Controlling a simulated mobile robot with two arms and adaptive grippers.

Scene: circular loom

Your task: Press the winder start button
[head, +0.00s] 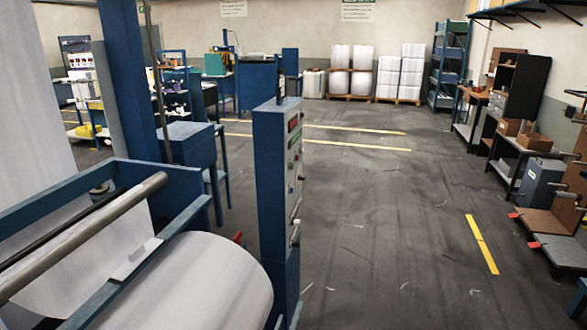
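A tall blue control post (269,190) stands near the middle of the head view, to the right of the winder. Its narrow grey control panel (295,170) faces right and is seen at a steep angle. The panel carries a dark display near the top and several small knobs or buttons. I cannot tell which one is the start button. The winder holds a large white roll (190,285) at the lower left, below a metal bar (90,230). Neither of my grippers is in view.
Open grey floor (370,220) with yellow lines lies right of the post. Carts with brown boards (545,220), a grey box and shelves line the right side. White rolls on pallets (350,75) and a blue rack (448,60) stand at the back. Blue machine frames fill the left.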

